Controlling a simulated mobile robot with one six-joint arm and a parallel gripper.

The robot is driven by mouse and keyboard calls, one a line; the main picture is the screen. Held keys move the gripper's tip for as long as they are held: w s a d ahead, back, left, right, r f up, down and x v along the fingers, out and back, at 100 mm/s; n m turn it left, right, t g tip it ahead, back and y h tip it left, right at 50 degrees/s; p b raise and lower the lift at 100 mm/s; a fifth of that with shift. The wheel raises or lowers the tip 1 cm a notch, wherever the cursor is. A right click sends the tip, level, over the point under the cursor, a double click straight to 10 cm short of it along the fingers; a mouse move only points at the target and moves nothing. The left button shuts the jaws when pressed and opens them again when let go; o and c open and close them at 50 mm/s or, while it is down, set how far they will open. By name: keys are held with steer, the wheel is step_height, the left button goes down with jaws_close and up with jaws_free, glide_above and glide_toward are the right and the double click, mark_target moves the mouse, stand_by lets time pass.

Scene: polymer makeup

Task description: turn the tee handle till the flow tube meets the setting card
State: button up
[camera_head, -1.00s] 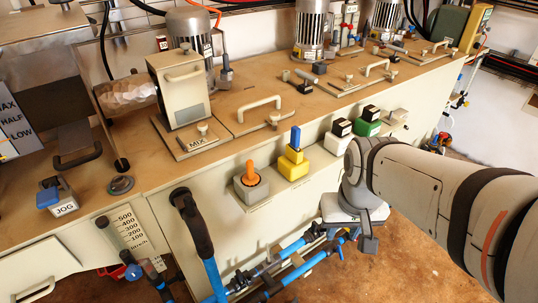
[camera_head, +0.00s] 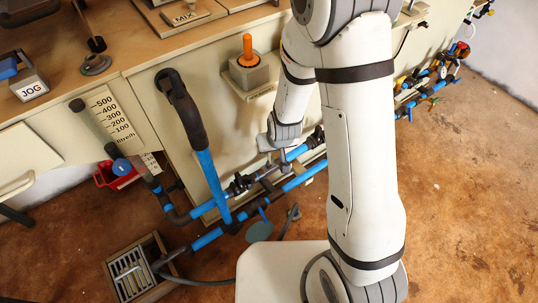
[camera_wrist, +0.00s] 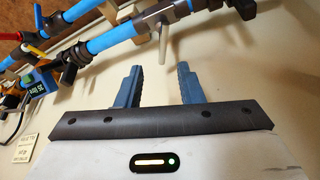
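My gripper (camera_wrist: 158,75) is open and empty, with its two blue-grey fingers apart in the wrist view. A pale tee handle (camera_wrist: 163,42) hangs from a blue pipe just beyond the fingertips, roughly in line with the gap; it is not between them. In the head view my wrist is close to the pipes, and the fingers are hard to make out. I cannot tell which card is the setting card, or read the flow level.
Blue pipes (camera_head: 211,236) with several fittings run along the panel's foot. A thick blue hose with a black top (camera_head: 181,105) stands left of my arm. Brown floor is open to the right.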

mark_target(269, 156)
steer(key=f, duration=0.2)
steer(key=shift+w+a+f, duration=0.15)
steer(key=shift+a+f, duration=0.2)
steer(key=shift+f, duration=0.05)
steer(key=b+x, duration=0.3)
steer(key=x, duration=0.4)
steer(key=shift+w+f, duration=0.2)
steer(key=shift+c, duration=0.2)
jaws_close()
